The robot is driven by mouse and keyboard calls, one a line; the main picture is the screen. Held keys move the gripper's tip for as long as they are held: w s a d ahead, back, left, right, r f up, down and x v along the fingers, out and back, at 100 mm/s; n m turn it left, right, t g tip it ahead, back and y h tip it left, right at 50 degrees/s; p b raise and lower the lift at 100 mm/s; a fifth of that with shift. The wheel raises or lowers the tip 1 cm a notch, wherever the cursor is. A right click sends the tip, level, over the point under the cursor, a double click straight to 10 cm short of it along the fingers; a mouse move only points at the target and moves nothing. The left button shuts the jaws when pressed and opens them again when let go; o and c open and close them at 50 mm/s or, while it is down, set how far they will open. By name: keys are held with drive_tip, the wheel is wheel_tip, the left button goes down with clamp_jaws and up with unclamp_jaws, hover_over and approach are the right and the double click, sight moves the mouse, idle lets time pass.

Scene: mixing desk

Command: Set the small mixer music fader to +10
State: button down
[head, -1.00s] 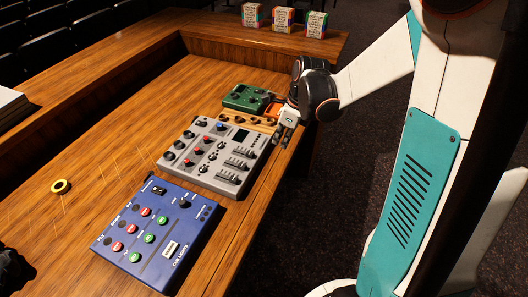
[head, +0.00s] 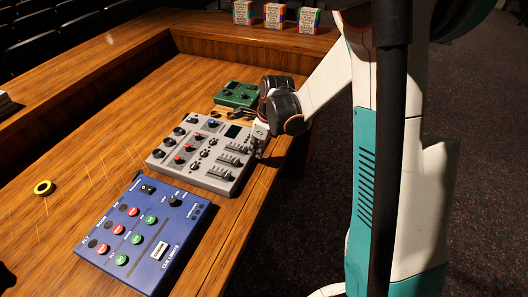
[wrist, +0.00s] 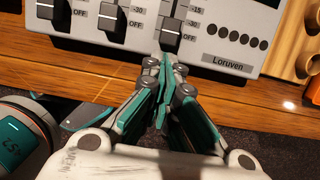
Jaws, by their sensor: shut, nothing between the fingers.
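The small mixer (head: 196,160) is the grey box in the middle of the desk, with knobs and faders on its right side in the head view. The wrist view shows its front panel (wrist: 205,58) with "Loruven" lettering and fader slots marked OFF, -30 and -15. Black fader caps (wrist: 112,15) sit in these slots; which one is music cannot be read. My gripper (wrist: 163,58) is shut and empty, its fingertips at the mixer's front edge just below the rightmost visible fader cap (wrist: 171,30). Whether they touch is unclear. In the head view my gripper (head: 260,150) is at the mixer's right edge.
A blue cue lights box (head: 150,230) stands nearer, and a green box (head: 237,95) farther back. A yellow tape roll (head: 44,187) lies at left. Small boxes (head: 274,16) stand on the back ledge. The desk's edge runs under my gripper.

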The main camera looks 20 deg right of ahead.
sight(236, 150)
drive_tip(key=shift+w+a, duration=0.15)
drive_tip(key=w+a, duration=0.4)
drive_tip(key=shift+w+a, duration=0.3)
idle(0.3)
